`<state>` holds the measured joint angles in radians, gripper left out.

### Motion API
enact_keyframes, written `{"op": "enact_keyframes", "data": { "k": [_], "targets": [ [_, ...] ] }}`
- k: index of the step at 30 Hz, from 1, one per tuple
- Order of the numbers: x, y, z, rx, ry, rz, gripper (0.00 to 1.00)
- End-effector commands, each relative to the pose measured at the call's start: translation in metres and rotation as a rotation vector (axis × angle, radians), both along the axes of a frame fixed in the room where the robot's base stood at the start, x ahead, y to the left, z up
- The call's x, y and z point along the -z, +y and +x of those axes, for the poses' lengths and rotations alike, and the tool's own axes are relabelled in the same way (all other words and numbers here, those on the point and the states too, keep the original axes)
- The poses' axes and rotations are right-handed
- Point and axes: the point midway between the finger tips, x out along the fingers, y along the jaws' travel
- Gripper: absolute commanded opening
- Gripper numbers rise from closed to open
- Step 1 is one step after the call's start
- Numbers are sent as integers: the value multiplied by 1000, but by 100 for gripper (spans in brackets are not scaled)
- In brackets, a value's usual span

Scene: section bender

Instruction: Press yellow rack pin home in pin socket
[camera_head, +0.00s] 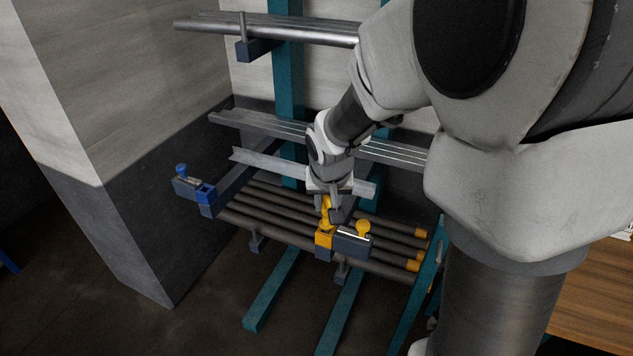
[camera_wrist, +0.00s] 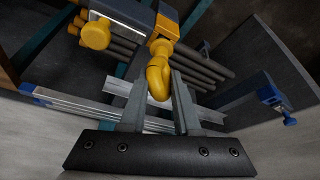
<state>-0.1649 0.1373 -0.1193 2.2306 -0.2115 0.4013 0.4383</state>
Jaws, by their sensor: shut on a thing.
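The yellow rack pin (camera_head: 325,211) stands roughly upright at the yellow pin socket (camera_head: 323,240) on the front of the rack. My gripper (camera_head: 331,203) is above the socket and shut on the pin's upper part. In the wrist view the pin's rounded yellow head (camera_wrist: 158,77) is between the two fingers of my gripper (camera_wrist: 160,88). The yellow socket (camera_wrist: 166,25) is just beyond it, and the pin's lower end meets it. How deep the pin sits is hidden.
A grey block with a yellow knob (camera_head: 363,228) is right beside the socket. A blue-ended bracket (camera_head: 206,193) with a blue knob (camera_head: 181,169) sticks out at the left. Dark bars (camera_head: 285,225) lie behind the socket, and metal profiles (camera_head: 262,125) are above. Open floor lies at front left.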

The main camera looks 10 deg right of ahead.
Motion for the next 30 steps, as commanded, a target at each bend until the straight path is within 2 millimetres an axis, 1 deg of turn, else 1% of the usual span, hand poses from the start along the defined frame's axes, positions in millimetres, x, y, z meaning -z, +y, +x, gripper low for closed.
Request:
{"op": "enact_keyframes", "data": {
  "k": [18, 19, 23, 24, 30],
  "targets": [
    [17, 0, 0, 0, 0, 0, 0],
    [16, 0, 0, 0, 0, 0, 34],
    [15, 0, 0, 0, 0, 0, 57],
    [15, 0, 0, 0, 0, 0, 65],
    [15, 0, 0, 0, 0, 0, 65]
  ]
}}
